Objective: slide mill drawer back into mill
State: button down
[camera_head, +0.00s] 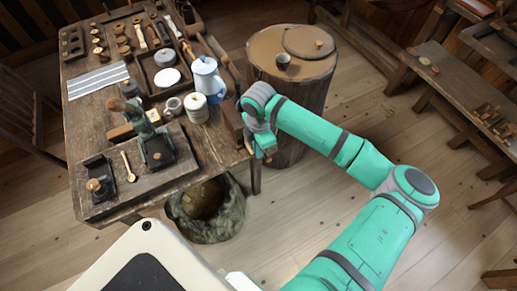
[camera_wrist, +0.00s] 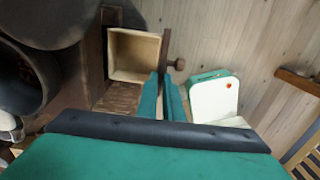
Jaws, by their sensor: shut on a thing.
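The mill (camera_head: 230,121) is a dark brown wooden box at the right edge of the worktable, partly hidden by my arm in the head view. The mill drawer (camera_wrist: 135,55) is pulled out of it, with a pale, empty-looking inside. Its dark front panel has a round knob (camera_wrist: 178,64) on the outer side. My gripper (camera_wrist: 162,88) is shut on the drawer's front panel, one finger on each side. In the head view my gripper (camera_head: 264,152) is beside the table's right edge, and the drawer is mostly hidden there.
The worktable (camera_head: 95,122) holds a blue-white pot (camera_head: 207,78), a lidded jar (camera_head: 196,107) and a dark tray (camera_head: 148,78). A round stump (camera_head: 292,76) bearing a small cup (camera_head: 283,62) stands behind my arm. A stone basin (camera_head: 207,232) sits on the floor. Floor right is mostly clear.

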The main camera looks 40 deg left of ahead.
aim_at(252, 148)
jog(key=shift+w+a, duration=0.1)
jog(key=shift+a, duration=0.1)
jog(key=shift+w+a, duration=0.3)
jog(key=shift+a, duration=0.4)
jog(key=shift+w+a, duration=0.25)
jog(key=shift+a, duration=0.4)
jog(key=shift+w+a, duration=0.3)
jog(key=shift+a, duration=0.4)
jog(key=c, duration=1.8)
grip_release()
jog(key=shift+r, duration=0.1)
notch_tip(252, 148, up, 11)
jog(key=shift+f, duration=0.2)
